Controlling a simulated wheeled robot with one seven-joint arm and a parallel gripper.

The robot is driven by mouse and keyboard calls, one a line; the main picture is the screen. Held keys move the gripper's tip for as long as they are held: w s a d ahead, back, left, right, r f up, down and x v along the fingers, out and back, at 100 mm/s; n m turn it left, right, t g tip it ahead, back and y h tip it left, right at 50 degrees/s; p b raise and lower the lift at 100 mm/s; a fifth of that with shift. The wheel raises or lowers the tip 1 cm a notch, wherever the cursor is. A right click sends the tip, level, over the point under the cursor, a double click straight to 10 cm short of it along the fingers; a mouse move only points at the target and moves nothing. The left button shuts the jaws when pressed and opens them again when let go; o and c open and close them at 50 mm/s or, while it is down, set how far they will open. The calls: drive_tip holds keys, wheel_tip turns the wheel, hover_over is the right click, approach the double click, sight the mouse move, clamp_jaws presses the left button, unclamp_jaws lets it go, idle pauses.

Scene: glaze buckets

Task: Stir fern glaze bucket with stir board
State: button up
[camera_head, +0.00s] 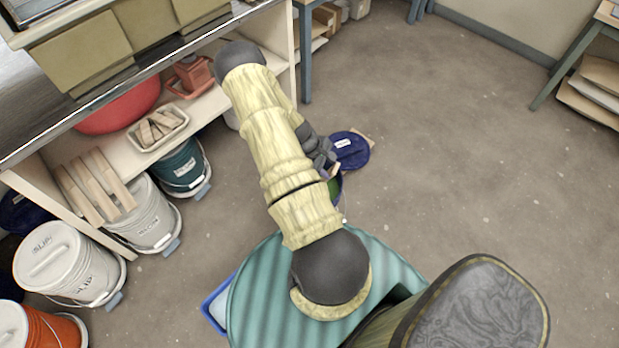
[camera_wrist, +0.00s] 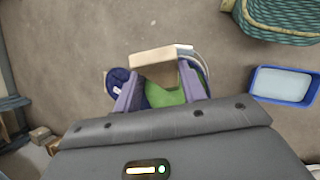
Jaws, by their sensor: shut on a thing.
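The stir board (camera_wrist: 152,61) is a pale wooden piece held between the purple fingers of my gripper (camera_wrist: 160,92) in the wrist view. The fern glaze bucket (camera_wrist: 204,74) is directly below, and its green glaze (camera_wrist: 160,97) shows between and around the fingers. I cannot tell how deep the board reaches. In the head view the bucket (camera_head: 340,196) is mostly hidden by my arm, with a sliver of green visible. My gripper (camera_head: 330,163) is above it, partly hidden too.
A dark blue lid (camera_head: 349,150) lies on the floor just beyond the bucket. A blue basin (camera_wrist: 283,85) with pale contents sits nearby. White buckets (camera_head: 65,262), a teal bucket (camera_head: 182,168) and an orange bucket (camera_head: 40,330) stand along the shelf (camera_head: 215,100). Floor to the right is clear.

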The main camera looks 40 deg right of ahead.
drive_tip(key=shift+s+a+r+p, duration=0.1)
drive_tip(key=shift+s+r+p, duration=0.5)
drive_tip(key=shift+r+p, duration=0.75)
drive_tip(key=shift+s+a+r+p, duration=0.1)
drive_tip(key=shift+s+r+p, duration=0.7)
drive_tip(key=shift+r, duration=1)
drive_tip(key=shift+s+a+r+p, duration=0.1)
drive_tip(key=shift+s+r+p, duration=0.3)
drive_tip(key=shift+r+p, duration=1.05)
wheel_tip(320, 180, up, 5)
drive_tip(key=p, duration=0.3)
drive_tip(key=shift+r, duration=0.1)
drive_tip(key=shift+w, duration=0.1)
